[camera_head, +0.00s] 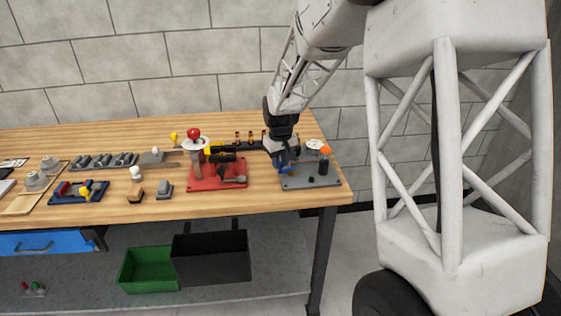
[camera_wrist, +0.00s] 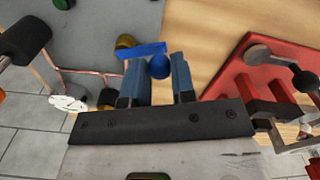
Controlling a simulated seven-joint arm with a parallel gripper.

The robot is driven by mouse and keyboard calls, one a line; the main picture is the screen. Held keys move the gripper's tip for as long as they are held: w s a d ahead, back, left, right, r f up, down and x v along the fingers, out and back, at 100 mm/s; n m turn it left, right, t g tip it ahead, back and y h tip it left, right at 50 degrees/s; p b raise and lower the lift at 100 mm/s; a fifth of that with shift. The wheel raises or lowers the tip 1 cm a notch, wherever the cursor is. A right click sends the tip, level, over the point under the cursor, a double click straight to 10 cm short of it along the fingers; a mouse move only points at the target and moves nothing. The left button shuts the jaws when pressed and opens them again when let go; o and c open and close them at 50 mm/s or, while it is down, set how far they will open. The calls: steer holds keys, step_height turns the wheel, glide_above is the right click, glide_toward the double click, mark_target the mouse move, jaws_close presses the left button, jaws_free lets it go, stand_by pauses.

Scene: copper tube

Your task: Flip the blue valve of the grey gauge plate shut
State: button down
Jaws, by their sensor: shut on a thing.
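The grey gauge plate (camera_head: 322,181) lies at the right end of the bench; it fills the upper left of the wrist view (camera_wrist: 95,28). Its blue valve (camera_head: 284,169) is at the plate's left side. In the wrist view the blue valve (camera_wrist: 143,50) shows a flat bar and a rounded part, beside a brass fitting (camera_wrist: 125,42). My gripper (camera_head: 281,154) reaches down over the valve. In the wrist view my gripper (camera_wrist: 160,75) has its two blue-grey fingers on either side of the valve's rounded part, shut on it. The fingers partly hide the valve.
The plate also carries a white gauge (camera_wrist: 68,103), a copper pipe (camera_wrist: 90,74), a black cylinder (camera_head: 323,167) and an orange knob (camera_head: 325,150). A red plate (camera_head: 220,184) with a lever and black fittings stands close on the left. The bench's right edge is near.

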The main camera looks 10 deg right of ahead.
steer(key=shift+w+a+m, duration=0.1)
steer(key=shift+w+m, duration=0.3)
steer(key=shift+m, duration=0.65)
steer(key=shift+w+a+m, duration=0.1)
steer(key=shift+w+m, duration=0.3)
steer(key=shift+m, duration=0.65)
steer(key=c, duration=0.9)
jaws_free()
steer(key=shift+c, duration=0.2)
steer(key=shift+r, duration=0.1)
step_height(320, 180, up, 8)
steer(key=shift+f, duration=0.2)
